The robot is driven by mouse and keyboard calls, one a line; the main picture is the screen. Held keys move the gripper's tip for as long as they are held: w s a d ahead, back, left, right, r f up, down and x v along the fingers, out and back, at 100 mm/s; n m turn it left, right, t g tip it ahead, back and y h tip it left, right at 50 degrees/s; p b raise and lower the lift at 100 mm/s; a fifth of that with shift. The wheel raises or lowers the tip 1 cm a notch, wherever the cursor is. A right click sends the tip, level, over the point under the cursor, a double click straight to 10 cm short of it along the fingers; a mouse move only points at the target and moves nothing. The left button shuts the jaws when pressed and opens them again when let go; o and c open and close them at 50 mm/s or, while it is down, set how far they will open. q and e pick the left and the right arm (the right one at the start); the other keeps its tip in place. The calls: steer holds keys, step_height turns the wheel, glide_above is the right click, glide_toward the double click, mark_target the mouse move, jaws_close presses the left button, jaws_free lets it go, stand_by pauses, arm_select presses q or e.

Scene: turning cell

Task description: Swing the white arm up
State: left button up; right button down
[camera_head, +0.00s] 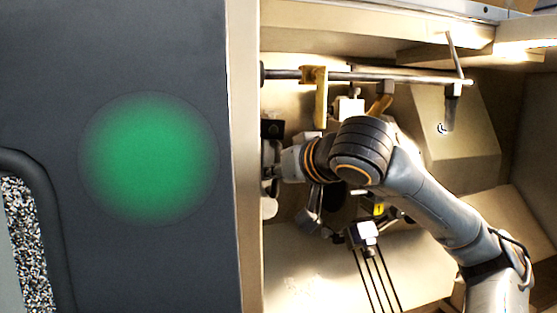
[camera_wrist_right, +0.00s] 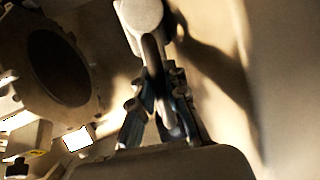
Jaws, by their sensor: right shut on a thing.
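The white arm (camera_wrist_right: 143,14) shows in the right wrist view as a pale rounded head with a darker bar running down from it. My right gripper (camera_wrist_right: 157,105) is shut on that bar, with a finger on each side. In the head view my right gripper (camera_head: 270,173) reaches left to the edge of the door, partly hidden by my own wrist. A pale rounded piece, likely the white arm's end (camera_head: 269,207), hangs just below it. The rest of the white arm is hidden there. My left gripper is not in view.
The dark door with a green round window (camera_head: 148,158) fills the left of the head view. A horizontal rod (camera_head: 390,76) crosses above my arm. The round chuck (camera_wrist_right: 62,68) is left of my gripper in the wrist view. A small block (camera_head: 363,235) sits below my arm.

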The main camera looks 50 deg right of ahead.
steer(key=shift+w+a+r+n+p, duration=0.1)
steer(key=shift+w+a+n+p, duration=0.25)
steer(key=shift+p, duration=0.3)
steer(key=shift+s, duration=0.1)
steer(key=c, duration=1.3)
jaws_free()
steer(key=shift+a+g, duration=0.1)
steer(key=shift+g, duration=0.2)
steer(key=shift+c, duration=0.2)
